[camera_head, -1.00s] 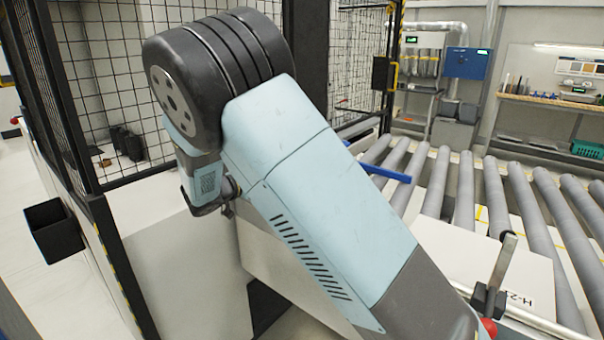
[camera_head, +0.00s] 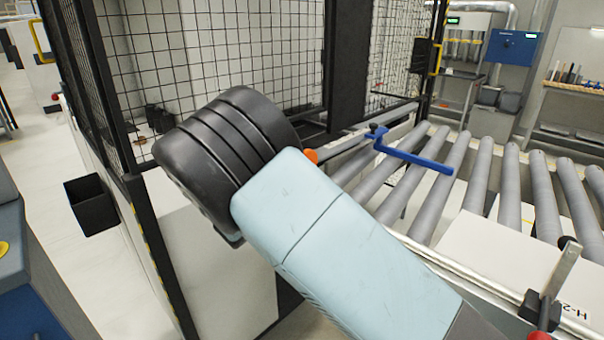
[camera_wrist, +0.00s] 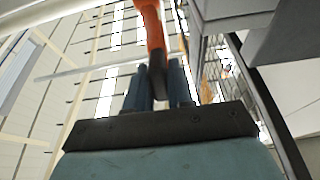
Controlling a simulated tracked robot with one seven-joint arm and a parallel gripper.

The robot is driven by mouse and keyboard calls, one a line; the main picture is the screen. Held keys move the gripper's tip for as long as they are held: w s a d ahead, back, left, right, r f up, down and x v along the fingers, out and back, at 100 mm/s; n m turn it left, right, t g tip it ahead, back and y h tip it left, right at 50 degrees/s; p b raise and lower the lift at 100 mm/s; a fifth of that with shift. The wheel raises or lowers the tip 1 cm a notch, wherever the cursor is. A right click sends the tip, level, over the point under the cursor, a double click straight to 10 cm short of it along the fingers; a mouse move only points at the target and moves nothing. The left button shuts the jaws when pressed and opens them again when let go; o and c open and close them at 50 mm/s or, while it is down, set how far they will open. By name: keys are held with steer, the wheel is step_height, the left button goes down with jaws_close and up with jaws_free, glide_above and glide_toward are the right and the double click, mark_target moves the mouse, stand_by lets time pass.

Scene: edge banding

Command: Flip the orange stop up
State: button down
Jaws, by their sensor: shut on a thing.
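The orange stop (camera_wrist: 152,32) comes down from the top of the wrist view as an orange bar with a dark lower end. My gripper (camera_wrist: 159,82) has its two dark blue-grey fingers on either side of that lower end and is shut on it. In the head view only a small rounded orange tip (camera_head: 311,155) shows, just beyond my arm at the edge of the roller conveyor. My arm hides the gripper and the rest of the stop there.
A blue bar (camera_head: 415,157) reaches over the grey rollers (camera_head: 462,170) right of the orange tip. A black mesh fence (camera_head: 235,50) stands behind my arm. A lever with a dark clamp (camera_head: 545,305) is at the lower right. A black bin (camera_head: 92,205) hangs at the left.

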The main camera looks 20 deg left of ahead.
steer(key=shift+f, duration=0.45)
steer(key=c, duration=1.4)
jaws_free()
steer(key=shift+o, duration=0.6)
steer(key=shift+w+a+f, duration=0.1)
steer(key=shift+w, duration=0.1)
steer(key=shift+o, duration=1)
steer(key=shift+s, duration=0.15)
steer(key=v, duration=1.3)
steer(key=shift+s, duration=0.2)
steer(key=shift+a+f, duration=0.1)
